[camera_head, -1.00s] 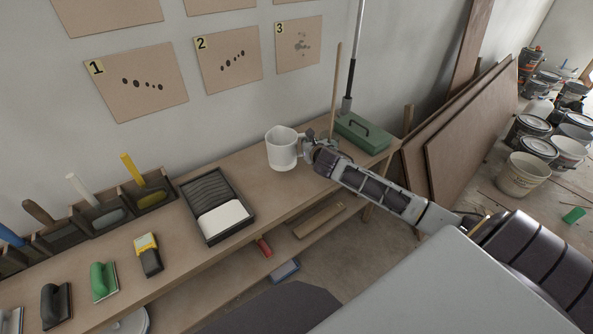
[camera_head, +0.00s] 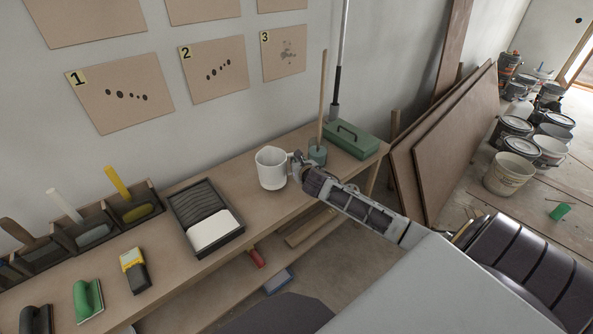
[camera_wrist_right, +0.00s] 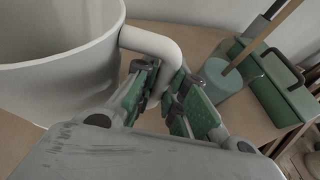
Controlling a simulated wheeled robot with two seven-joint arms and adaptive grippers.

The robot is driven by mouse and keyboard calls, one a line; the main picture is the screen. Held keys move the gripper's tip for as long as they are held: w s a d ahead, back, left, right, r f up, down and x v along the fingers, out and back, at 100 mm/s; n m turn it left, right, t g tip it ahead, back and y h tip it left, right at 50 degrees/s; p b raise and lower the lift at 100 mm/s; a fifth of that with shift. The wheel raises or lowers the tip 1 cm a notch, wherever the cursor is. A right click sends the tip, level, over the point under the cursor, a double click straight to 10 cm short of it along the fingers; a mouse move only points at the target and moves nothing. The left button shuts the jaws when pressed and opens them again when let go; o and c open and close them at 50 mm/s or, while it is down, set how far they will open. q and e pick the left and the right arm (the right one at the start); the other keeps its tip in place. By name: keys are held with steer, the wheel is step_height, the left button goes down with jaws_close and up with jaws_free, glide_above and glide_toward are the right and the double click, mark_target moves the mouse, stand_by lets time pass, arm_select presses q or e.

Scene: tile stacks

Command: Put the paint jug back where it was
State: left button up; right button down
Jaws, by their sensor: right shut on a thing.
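The paint jug (camera_head: 271,170) is a white, upright jug at the bench's right part, between the black roller tray and the green toolbox. In the right wrist view the jug (camera_wrist_right: 60,60) fills the upper left, its handle facing my gripper. My right gripper (camera_head: 297,168) is shut on the handle; its green-padded fingers (camera_wrist_right: 160,95) lie at both sides of the handle in the wrist view. The jug's base is at or just above the bench top (camera_head: 235,175); I cannot tell whether it touches. My left gripper is not in view.
The roller tray (camera_head: 178,202) stands left of the jug. A grey-green pot (camera_head: 317,153) with a stick and the green toolbox (camera_head: 350,138) stand to its right, the pot close behind my gripper. Bare bench lies around the jug's base. Boards (camera_head: 450,140) lean farther right.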

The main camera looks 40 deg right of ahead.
steer(key=shift+f, duration=0.3)
steer(key=shift+f+b, duration=0.3)
steer(key=shift+f, duration=1.15)
steer(key=c, duration=1.9)
jaws_free()
steer(key=shift+f, duration=0.15)
steer(key=o, duration=0.4)
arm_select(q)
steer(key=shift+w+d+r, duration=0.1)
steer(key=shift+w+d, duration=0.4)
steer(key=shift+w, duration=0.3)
arm_select(e)
steer(key=shift+s, duration=0.15)
